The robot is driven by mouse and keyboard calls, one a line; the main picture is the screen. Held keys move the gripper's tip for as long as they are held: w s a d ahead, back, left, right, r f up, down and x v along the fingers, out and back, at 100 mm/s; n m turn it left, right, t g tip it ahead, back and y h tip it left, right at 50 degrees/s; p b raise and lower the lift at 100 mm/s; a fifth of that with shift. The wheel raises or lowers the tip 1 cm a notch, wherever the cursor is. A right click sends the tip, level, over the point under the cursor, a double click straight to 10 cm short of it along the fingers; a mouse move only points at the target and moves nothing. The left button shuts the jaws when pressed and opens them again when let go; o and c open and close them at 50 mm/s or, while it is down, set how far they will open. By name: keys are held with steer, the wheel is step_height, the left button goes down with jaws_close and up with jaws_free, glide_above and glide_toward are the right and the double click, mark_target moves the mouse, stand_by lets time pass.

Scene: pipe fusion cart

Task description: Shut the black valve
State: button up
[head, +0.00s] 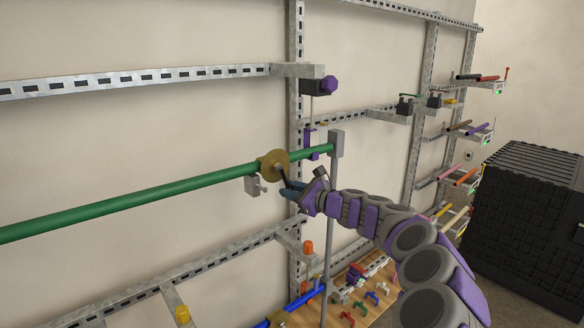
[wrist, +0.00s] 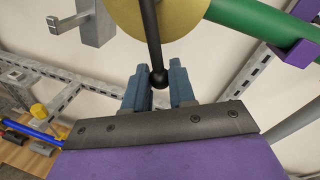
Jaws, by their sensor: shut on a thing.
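The black valve lever (head: 281,172) sticks out from a brass disc (head: 272,164) on the green pipe (head: 150,194). In the head view it points down and right from the disc. The fingers partly hide the lever's end in the head view.
Slotted metal rails (head: 140,80) frame the pale wall. A grey upright post (head: 330,230) stands just behind my wrist. A wooden shelf (head: 350,295) below holds several small coloured parts. A large black box (head: 525,220) stands at the right.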

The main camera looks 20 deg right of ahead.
steer(key=shift+a, duration=0.1)
steer(key=shift+s+a+f+m+y, duration=0.1)
steer(key=shift+s+a+m+y, duration=0.05)
steer(key=shift+a+m, duration=0.3)
steer(key=shift+s+a+f+m+y, duration=0.1)
steer(key=shift+s+a+m+y, duration=0.1)
steer(key=shift+m, duration=0.35)
steer(key=shift+s+a+m+t, duration=0.25)
steer(key=shift+a+m, duration=0.4)
steer(key=shift+m, duration=0.45)
steer(key=o, duration=1.8)
steer(key=v, duration=0.4)
steer(key=a+v, duration=0.1)
steer(key=v, duration=0.4)
steer(key=s+a+v, duration=0.1)
steer(key=v, duration=0.3)
steer(key=shift+s+d+f, duration=0.15)
steer(key=shift+s, duration=0.3)
